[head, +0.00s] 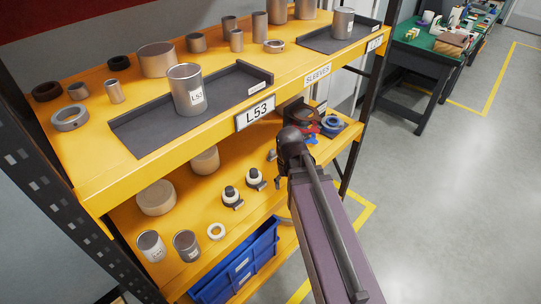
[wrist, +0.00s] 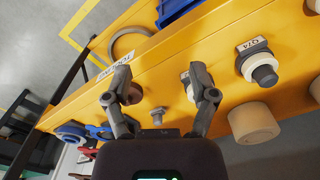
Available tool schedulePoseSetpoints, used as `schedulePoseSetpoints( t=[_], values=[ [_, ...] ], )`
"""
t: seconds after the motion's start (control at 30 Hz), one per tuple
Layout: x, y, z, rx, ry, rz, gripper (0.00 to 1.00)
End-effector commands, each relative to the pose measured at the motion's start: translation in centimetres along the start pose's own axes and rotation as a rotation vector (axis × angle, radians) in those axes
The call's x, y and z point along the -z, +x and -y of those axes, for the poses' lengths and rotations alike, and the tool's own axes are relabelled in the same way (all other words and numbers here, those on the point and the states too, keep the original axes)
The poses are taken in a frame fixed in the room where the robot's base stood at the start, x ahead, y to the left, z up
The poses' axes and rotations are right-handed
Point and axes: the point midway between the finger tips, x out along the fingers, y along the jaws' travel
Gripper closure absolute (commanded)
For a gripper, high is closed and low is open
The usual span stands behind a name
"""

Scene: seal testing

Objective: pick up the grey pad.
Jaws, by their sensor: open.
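No object is certain to be the grey pad. A small grey piece (wrist: 157,115) lies on the lower yellow shelf and appears between and beyond my fingertips in the wrist view; its shape is too small to tell. It may be the small grey shape (head: 271,155) beside my arm in the head view. My gripper (wrist: 164,88) is open, its two dark fingers apart with nothing held. In the head view my gripper (head: 299,112) is at the shelf's right part, largely hidden by my own arm. A brown round piece (wrist: 133,93) shows by the left finger.
White fittings with dark tops (head: 231,194) and tan cylinders (head: 156,197) stand on the lower shelf. Blue rings (head: 330,124) and red pieces are at its right end. The upper shelf (head: 95,190) overhangs, with dark trays and metal sleeves. A blue bin (head: 235,265) sits below.

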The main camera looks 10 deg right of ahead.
Motion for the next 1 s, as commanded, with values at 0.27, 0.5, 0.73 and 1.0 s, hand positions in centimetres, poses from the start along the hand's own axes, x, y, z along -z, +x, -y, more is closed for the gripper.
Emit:
schedulePoseSetpoints(
  t=[0.27, 0.5, 0.73, 1.0],
  values=[
    [11.1, -1.7, -1.0, -0.001, -0.205, 0.0, 0.26],
    [20.8, -3.0, -1.4, 0.0, -0.418, 0.0, 0.26],
    [25.5, -3.6, -1.5, 0.0, -0.54, 0.0, 0.26],
    [26.1, -3.6, -1.5, 0.0, -0.564, 0.0, 0.26]
  ],
)
